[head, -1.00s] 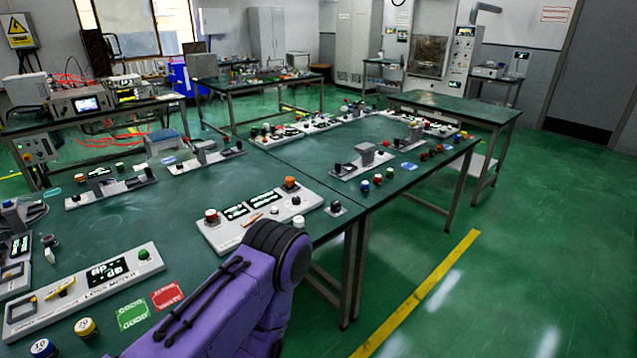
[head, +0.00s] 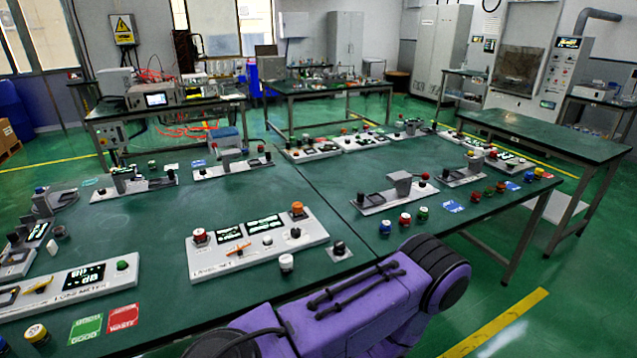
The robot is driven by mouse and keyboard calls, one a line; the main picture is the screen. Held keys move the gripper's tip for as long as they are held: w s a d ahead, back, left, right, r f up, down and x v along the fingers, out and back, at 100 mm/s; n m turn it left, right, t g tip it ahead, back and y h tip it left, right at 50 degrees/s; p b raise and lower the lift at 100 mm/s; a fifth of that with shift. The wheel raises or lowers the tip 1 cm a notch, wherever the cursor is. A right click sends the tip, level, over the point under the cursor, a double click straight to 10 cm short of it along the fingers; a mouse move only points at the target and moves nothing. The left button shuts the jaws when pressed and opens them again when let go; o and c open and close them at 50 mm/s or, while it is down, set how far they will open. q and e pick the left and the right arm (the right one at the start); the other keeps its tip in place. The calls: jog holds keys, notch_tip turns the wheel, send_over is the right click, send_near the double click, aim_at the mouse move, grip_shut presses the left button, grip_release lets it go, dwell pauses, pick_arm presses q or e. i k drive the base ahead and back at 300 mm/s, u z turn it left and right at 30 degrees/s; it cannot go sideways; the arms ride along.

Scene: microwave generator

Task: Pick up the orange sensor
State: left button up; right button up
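I cannot tell for certain which part is the orange sensor. A small cylinder with an orange top (head: 297,209) stands upright at the back right corner of the white panel (head: 205,267) in the middle of the near table. Another small orange-topped cylinder (head: 501,187) stands near the right edge of the far table part, among several coloured ones. A purple arm link of mine crosses the bottom of the view, in front of the near table edge. Neither of my grippers shows, so nothing is seen held.
The green table (head: 130,230) carries several grey-white device panels and loose coloured cylinders. A green card (head: 86,328) and a red card (head: 123,317) lie at the front left. Another table (head: 540,133) stands at the right. Green floor is clear at the lower right.

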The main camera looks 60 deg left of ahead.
aim_at(297, 206)
jog(key=u, duration=0.35)
jog(key=i, duration=0.75)
jog(key=u, duration=0.6)
